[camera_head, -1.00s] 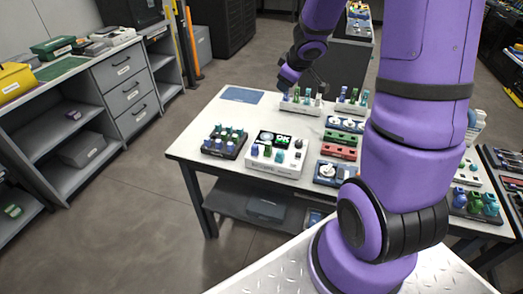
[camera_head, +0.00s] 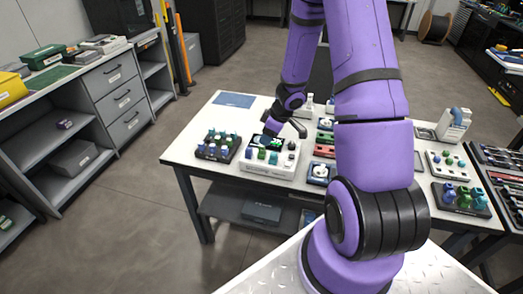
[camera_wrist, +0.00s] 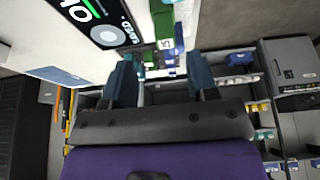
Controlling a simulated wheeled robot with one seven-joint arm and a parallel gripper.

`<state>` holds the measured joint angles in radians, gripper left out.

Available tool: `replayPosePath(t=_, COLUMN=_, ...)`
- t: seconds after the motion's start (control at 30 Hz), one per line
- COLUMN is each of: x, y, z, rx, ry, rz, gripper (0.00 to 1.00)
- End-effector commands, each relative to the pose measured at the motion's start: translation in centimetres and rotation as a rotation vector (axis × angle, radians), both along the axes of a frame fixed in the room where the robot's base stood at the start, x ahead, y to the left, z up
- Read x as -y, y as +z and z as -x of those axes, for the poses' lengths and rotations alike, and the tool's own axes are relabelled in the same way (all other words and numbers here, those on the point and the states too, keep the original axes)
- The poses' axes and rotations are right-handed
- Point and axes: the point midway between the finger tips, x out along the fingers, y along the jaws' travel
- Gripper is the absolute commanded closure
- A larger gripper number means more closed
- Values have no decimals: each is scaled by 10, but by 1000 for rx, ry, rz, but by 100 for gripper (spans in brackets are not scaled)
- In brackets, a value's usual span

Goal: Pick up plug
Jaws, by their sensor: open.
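A white splicing unit (camera_head: 268,172) with a lit screen stands on the table. Small blue and green plugs (camera_head: 262,155) sit along its front; which one the task means I cannot tell. My gripper (camera_head: 284,129) is over the unit's back part, partly covering the screen. In the wrist view, my gripper (camera_wrist: 161,66) has two dark blue-green fingers spread apart, with nothing clearly held. A green plug (camera_wrist: 162,22) and blue pieces (camera_wrist: 180,42) show beyond and between the fingertips, close to the white unit (camera_wrist: 62,48) and its screen (camera_wrist: 95,20).
A black tray of plugs (camera_head: 217,148) stands just left of the unit. Red and blue devices (camera_head: 323,150) stand to its right, partly behind my arm. A blue mat (camera_head: 234,100) lies at the back left, with clear white tabletop around it.

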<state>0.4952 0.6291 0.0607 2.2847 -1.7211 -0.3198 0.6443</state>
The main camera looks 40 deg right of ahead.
Motion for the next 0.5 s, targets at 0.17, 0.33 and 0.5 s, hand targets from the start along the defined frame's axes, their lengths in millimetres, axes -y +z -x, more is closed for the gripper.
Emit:
replayPosePath(t=0.17, x=-1, y=-6, z=-2, rx=-1, ry=-2, rz=1, gripper=47)
replayPosePath(t=0.33, x=-7, y=-20, z=-3, rx=-2, ry=-3, rz=-1, gripper=47)
replayPosePath(t=0.5, x=-14, y=-35, z=-5, rx=-2, ry=-2, rz=1, gripper=47)
